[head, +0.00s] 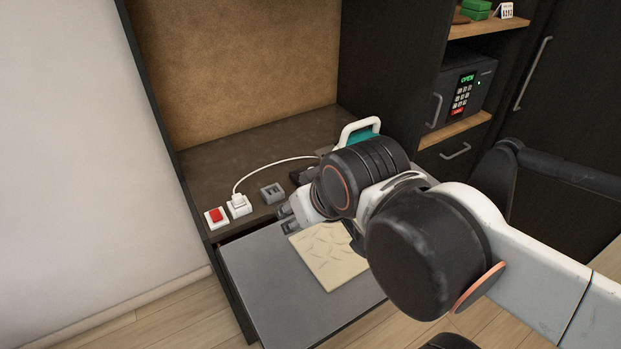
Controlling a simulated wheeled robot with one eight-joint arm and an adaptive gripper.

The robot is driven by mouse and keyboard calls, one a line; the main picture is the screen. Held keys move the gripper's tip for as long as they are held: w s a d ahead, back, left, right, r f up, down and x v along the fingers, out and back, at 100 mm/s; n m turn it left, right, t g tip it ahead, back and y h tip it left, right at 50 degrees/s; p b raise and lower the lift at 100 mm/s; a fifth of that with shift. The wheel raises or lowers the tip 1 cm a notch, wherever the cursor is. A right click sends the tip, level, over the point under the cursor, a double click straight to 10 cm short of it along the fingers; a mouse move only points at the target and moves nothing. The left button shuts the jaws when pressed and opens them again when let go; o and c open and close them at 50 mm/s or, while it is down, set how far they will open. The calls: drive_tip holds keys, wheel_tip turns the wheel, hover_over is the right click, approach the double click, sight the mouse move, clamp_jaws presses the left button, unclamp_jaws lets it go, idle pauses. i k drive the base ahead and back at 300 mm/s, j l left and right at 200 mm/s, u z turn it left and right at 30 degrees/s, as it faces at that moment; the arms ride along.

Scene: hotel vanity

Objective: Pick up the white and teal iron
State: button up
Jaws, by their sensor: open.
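The white and teal iron (361,132) is on the dark counter (225,158) toward its back right. Its white handle and part of its teal body show above my arm; the rest is hidden behind my arm. My gripper (291,203) is open, left of and nearer than the iron, over the counter's front edge. It points left, and no object shows between its fingers. My wrist hides part of it. A white cord (268,167) runs from a plug (239,204) on the counter toward the iron.
A grey pull-out surface (262,285) below holds a beige patterned cloth or board (325,262). A safe (462,92) stands on a shelf at right. The counter's back left is clear.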

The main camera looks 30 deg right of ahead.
sight(345, 140)
drive_tip(key=l+u, duration=0.2)
drive_tip(key=l, duration=0.95)
drive_tip(key=l+u, duration=0.25)
drive_tip(key=l, duration=0.9)
